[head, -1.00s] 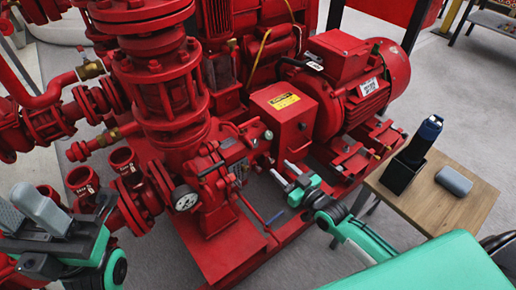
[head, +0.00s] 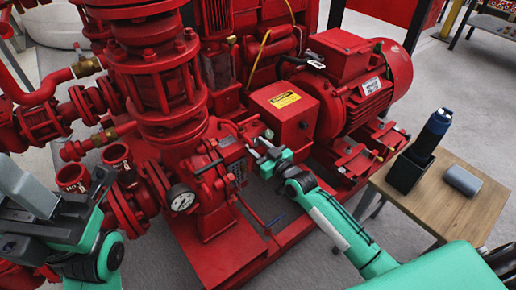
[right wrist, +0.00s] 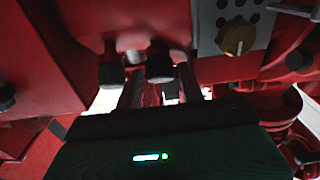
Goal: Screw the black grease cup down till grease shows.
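My right gripper (head: 260,149) is at the red pump's bearing housing (head: 228,150), left of the red guard box with the yellow label. Its two grey fingers stand apart. In the right wrist view two short dark cylindrical caps, one (right wrist: 112,72) at left and one (right wrist: 160,66) nearer the middle, project from the red housing near the fingers. I cannot tell which is the black grease cup, nor whether a finger touches it. No grease is visible. My left gripper (head: 22,190) is at the left edge, partly cut off, away from the housing, its fingers apart.
The red motor (head: 366,82) is behind at right. A wooden table (head: 455,205) holds a black holder (head: 408,172) with a blue-topped tool and a grey case (head: 462,180). A brass-coloured knob (right wrist: 237,38) shows in the wrist view.

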